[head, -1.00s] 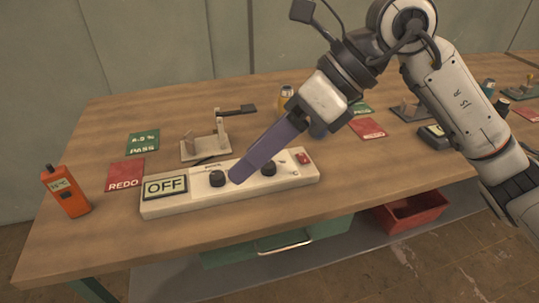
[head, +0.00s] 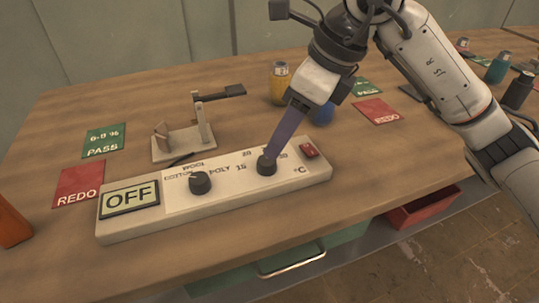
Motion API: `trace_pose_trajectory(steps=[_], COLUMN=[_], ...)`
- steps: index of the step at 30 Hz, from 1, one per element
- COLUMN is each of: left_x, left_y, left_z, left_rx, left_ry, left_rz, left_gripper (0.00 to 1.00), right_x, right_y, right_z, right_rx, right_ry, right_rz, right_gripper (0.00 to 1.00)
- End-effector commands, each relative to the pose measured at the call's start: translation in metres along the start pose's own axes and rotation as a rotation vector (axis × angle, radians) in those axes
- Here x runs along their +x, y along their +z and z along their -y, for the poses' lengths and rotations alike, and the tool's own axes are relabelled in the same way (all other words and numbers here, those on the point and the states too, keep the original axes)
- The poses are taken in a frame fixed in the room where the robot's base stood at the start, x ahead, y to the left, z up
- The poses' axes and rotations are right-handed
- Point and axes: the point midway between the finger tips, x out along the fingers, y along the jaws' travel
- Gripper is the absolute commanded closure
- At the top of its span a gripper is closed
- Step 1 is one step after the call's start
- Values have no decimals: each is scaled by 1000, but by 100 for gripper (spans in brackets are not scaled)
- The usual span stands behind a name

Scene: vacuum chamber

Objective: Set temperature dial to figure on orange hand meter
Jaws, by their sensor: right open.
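The control panel (head: 235,207) is a long pale box on the bench with an OFF display at its left end. The temperature dial (head: 266,167) is the black right-hand knob, among figures such as 15 and 20 and a °C mark. My right gripper (head: 272,153) comes down from above with its purple fingers at this dial. It is open; the fingers overlap the knob's top and partly hide it and the figures. I cannot tell whether they touch it. The orange hand meter (head: 12,225) is cut off at the left edge; its screen is out of view. My left gripper is not in view.
A second black knob (head: 200,183) sits left on the panel, by fabric names. A red switch (head: 309,150) is at its right end. A small stand (head: 185,140) with a lever, a yellow jar (head: 279,85) and PASS and REDO cards are behind.

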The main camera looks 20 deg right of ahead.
Motion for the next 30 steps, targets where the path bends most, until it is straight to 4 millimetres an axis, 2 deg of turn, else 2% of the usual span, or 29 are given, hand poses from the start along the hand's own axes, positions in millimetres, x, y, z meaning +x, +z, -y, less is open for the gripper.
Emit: trace_pose_trajectory(steps=[3, 10, 15, 23, 30], left_x=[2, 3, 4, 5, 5], left_y=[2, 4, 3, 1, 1], left_z=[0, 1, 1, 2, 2], left_rx=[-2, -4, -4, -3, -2], left_ry=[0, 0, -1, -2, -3], left_rz=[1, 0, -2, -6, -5], left_gripper=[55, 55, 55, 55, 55], right_x=[26, 59, 68, 69, 68], right_y=[-1, 0, 0, 0, 0], right_z=[-1, -1, 0, 0, 0], right_rx=[-1, -1, -1, -1, -1], right_ry=[5, 3, 1, 1, 1], right_rz=[-3, -2, 1, 1, 0], right_gripper=[52, 52, 52, 52, 92])
